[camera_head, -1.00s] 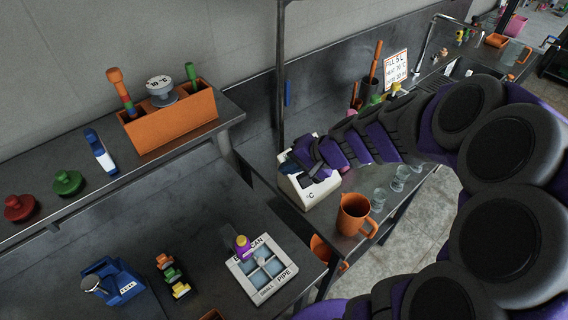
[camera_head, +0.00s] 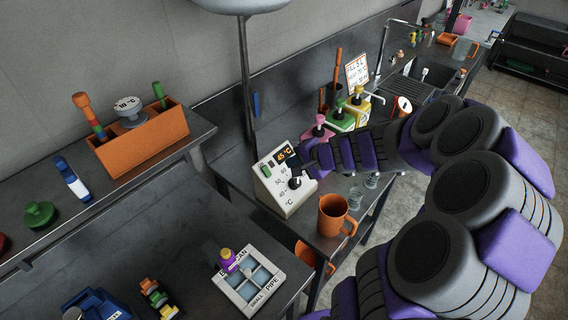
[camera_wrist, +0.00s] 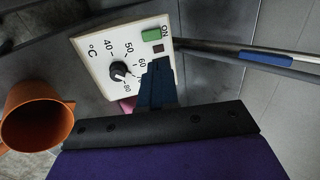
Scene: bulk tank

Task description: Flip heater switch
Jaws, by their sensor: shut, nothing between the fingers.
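The heater is a white box (camera_head: 285,203) with a sloped panel on the middle bench. It has a lit display (camera_head: 286,155) reading 45 °C, a dark knob (camera_head: 295,183) and a green switch (camera_head: 266,171). In the wrist view the green switch (camera_wrist: 151,35) sits beside the word ON, and the knob (camera_wrist: 119,71) stands among temperature numbers. My gripper (camera_wrist: 159,64) is shut and empty, its dark blue fingers covering the panel's edge near the 60 mark. In the head view my gripper (camera_head: 304,168) is at the box's right side, by the display. Whether it touches the panel is unclear.
An orange jug (camera_head: 332,216) stands right of the box, with glasses (camera_head: 357,196) behind it. Pump bottles (camera_head: 319,128) stand behind my arm. A metal pole (camera_head: 246,80) rises behind the box. In the wrist view a rod with a blue sleeve (camera_wrist: 267,59) runs right of the panel.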

